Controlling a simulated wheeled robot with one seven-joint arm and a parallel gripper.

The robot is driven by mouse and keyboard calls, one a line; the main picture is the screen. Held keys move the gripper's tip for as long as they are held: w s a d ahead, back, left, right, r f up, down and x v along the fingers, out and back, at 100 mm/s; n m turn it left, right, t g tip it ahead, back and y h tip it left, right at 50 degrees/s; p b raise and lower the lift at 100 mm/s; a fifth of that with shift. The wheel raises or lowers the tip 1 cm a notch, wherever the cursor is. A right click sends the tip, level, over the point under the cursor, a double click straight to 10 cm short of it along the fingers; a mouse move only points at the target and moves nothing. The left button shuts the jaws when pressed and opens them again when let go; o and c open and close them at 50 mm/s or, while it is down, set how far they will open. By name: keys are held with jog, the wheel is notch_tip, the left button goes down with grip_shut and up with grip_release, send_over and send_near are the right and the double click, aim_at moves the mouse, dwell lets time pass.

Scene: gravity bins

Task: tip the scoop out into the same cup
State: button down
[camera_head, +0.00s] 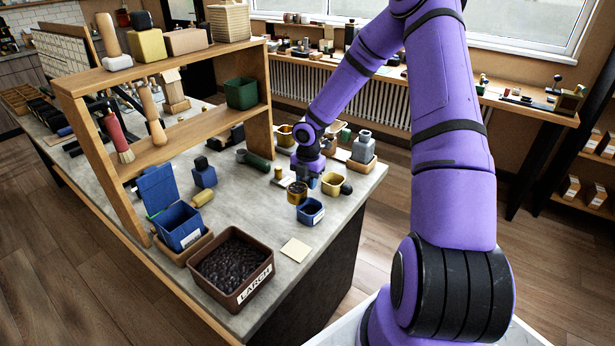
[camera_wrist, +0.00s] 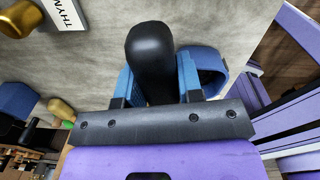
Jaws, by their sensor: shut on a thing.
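My gripper (camera_head: 308,172) is shut on the black handle of the scoop (camera_wrist: 152,55), with one blue finger on each side of it in the wrist view. In the head view, a round gold-and-dark piece (camera_head: 297,191), which looks like the scoop's bowl, is just below my gripper. A blue cup (camera_head: 311,215) with a pale label stands close below it, near the table edge. A blue curved rim (camera_wrist: 212,70) shows behind the right finger in the wrist view. A yellow cup (camera_head: 333,183) stands just right of my gripper. I cannot tell the scoop's contents or exact tilt.
A brown LARCH bin (camera_head: 257,283) of dark pieces stands at the front left, with a blue bin (camera_head: 181,228) behind it. A pale note (camera_head: 295,249) lies on the worktop. A wooden shelf (camera_head: 188,137) rises at the left. A grey bottle (camera_head: 362,147) stands behind right.

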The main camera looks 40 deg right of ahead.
jog(key=shift+s+d+r+t, duration=0.1)
jog(key=shift+r+t, duration=0.15)
jog(key=shift+t, duration=0.15)
jog(key=t+y, duration=0.1)
jog(key=t, duration=0.1)
jog(key=shift+r+t+y, duration=0.25)
jog(key=shift+t+y, duration=0.05)
jog(key=shift+y, duration=0.1)
jog(key=shift+w+r+t+y, duration=0.1)
jog(key=shift+t+y, duration=0.45)
jog(key=shift+t, duration=0.4)
jog(key=shift+w+r+t+y, duration=0.1)
jog(key=shift+t+y, duration=0.45)
jog(key=shift+t, duration=0.4)
jog(key=shift+f, duration=0.1)
jog(key=shift+s+t+y, duration=0.1)
jog(key=shift+t+y, duration=0.4)
jog(key=shift+t, duration=0.3)
jog(key=shift+s+t+y, duration=0.1)
jog(key=shift+t+y, duration=0.2)
jog(key=shift+t, duration=0.3)
jog(key=shift+t, duration=0.4)
